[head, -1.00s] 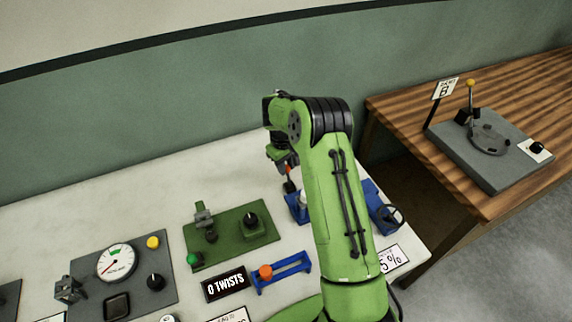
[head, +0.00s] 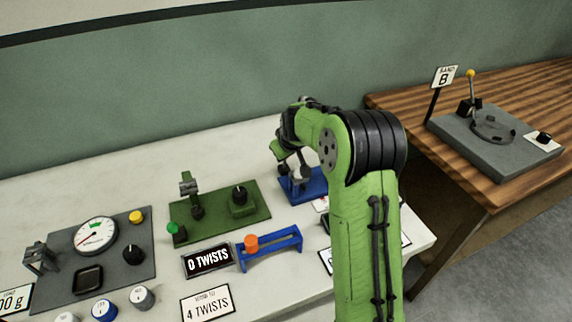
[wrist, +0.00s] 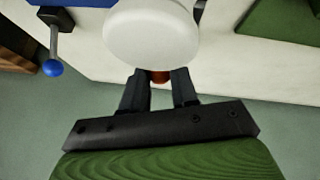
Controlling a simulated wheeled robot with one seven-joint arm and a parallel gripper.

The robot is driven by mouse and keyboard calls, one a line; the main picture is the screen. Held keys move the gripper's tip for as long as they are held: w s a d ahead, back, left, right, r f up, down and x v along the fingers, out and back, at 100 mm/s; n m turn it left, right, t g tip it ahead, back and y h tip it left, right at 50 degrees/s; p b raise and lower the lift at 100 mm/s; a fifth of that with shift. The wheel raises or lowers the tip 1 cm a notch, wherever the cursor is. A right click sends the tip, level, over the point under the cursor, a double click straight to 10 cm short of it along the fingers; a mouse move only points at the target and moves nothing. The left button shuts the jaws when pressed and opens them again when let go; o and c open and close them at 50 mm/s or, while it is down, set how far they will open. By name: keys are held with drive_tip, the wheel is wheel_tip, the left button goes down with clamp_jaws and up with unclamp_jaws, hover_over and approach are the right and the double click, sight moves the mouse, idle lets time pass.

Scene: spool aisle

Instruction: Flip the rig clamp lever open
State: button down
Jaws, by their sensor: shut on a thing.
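The blue rig (head: 302,187) stands on the white bench, partly behind my arm in the head view. A corner of blue base (wrist: 75,3) shows at the top left of the wrist view. My gripper (wrist: 159,80) points at the rig. Its dark fingers are closed around a small orange-red knob (wrist: 160,77), which looks like the clamp lever's tip. A round white part (wrist: 151,33) covers what lies beyond the fingers, so the lever's shaft and angle are hidden. In the head view my gripper (head: 300,170) is small and partly hidden.
A dark lever with a blue ball (wrist: 53,67) sticks out near the fingers in the wrist view. A green fixture (head: 220,215), a blue bracket with an orange knob (head: 270,247) and a "0 TWISTS" display (head: 208,260) stand left of my arm. A wooden table (head: 480,200) is right.

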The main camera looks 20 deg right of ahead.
drive_tip(key=shift+s+t+b, duration=0.15)
drive_tip(key=shift+t+b, duration=0.25)
drive_tip(key=shift+b, duration=0.3)
drive_tip(key=c, duration=0.9)
unclamp_jaws()
drive_tip(key=shift+o, duration=0.2)
drive_tip(key=p+v, duration=0.3)
drive_tip(key=v, duration=1.2)
drive_tip(key=shift+s+r, duration=0.25)
drive_tip(key=shift+a, duration=0.15)
